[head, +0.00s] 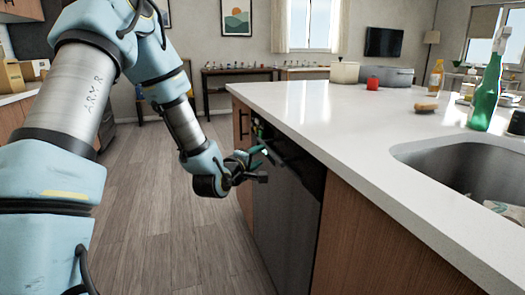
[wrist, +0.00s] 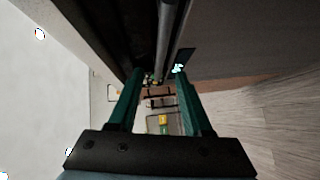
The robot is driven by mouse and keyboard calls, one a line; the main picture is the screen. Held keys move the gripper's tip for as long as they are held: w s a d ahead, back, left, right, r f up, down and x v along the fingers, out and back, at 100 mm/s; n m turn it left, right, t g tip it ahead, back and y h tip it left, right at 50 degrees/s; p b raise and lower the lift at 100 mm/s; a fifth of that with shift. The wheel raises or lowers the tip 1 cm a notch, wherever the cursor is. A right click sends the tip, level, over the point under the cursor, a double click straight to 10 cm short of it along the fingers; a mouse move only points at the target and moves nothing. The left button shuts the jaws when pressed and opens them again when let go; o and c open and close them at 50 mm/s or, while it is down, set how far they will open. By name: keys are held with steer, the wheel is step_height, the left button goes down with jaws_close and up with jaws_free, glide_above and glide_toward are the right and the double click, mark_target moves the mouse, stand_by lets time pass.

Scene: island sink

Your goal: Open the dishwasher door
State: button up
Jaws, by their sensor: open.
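The dishwasher (head: 285,210) is a dark front panel built into the island, under the white countertop. Its door looks upright, but I cannot tell whether it is slightly ajar. My gripper (head: 262,152) is at the upper far part of the dishwasher front, just below the counter edge. In the wrist view my gripper (wrist: 157,78) shows two green fingers held apart. A grey bar, seemingly the door handle (wrist: 170,35), runs from the top toward the space between the fingertips. I cannot tell whether either finger touches it. My arm partly hides the far end of the dishwasher front.
The white countertop (head: 300,105) overhangs above the dishwasher. Wood cabinet panels (head: 375,235) flank it. The sink (head: 470,165), a green bottle (head: 486,95) and other items are on top. The wood floor (head: 150,235) beside the island is clear.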

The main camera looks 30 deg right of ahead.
mark_target(269, 148)
steer(key=x, duration=0.8)
steer(key=shift+w+d, duration=0.1)
jaws_close()
steer(key=shift+f, duration=0.1)
stand_by(1.1)
